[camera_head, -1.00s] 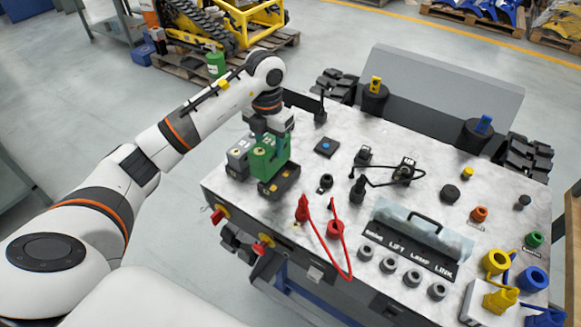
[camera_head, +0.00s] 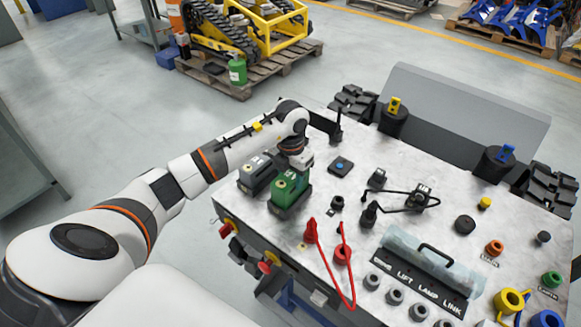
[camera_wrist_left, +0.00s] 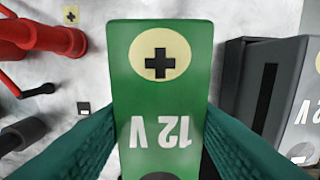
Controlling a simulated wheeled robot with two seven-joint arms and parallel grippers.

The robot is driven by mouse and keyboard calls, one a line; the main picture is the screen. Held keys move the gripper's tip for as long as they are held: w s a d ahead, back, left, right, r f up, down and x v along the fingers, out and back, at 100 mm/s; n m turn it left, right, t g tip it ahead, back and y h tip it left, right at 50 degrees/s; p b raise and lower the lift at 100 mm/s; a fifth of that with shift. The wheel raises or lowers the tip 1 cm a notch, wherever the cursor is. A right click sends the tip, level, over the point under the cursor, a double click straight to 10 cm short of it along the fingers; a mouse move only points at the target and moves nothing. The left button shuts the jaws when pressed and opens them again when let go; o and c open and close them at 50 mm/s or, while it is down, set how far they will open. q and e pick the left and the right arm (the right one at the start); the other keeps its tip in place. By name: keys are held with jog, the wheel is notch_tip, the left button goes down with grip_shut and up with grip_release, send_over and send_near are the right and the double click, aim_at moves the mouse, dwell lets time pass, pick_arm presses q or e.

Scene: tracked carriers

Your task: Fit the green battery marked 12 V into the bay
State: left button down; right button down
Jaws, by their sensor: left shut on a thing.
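The green battery (camera_head: 288,190) is at the near left end of the worktop. Its top also fills the middle of the left wrist view (camera_wrist_left: 160,85), with a plus mark and "12 V" upside down. My left gripper (camera_head: 294,168) is shut on it from above, with a teal finger on either side. The dark bay (camera_head: 289,213) shows below the battery's lower edge. The battery stands upright over or in it; I cannot tell whether it is fully down. My right gripper is not in view.
A grey battery (camera_head: 256,178) stands close on the left of the green one. A red cable (camera_head: 343,270) and red plugs lie to the right. A blue-button box (camera_head: 340,166) is behind. Black connectors and a labelled panel (camera_head: 418,283) occupy the worktop farther right.

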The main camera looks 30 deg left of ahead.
pick_arm(q)
jog(key=shift+f, duration=0.65)
jog(key=shift+f, duration=0.2)
jog(key=c, duration=1)
grip_release()
jog(key=shift+f, duration=0.1)
jog(key=shift+o, duration=1.4)
jog(key=shift+s, duration=0.1)
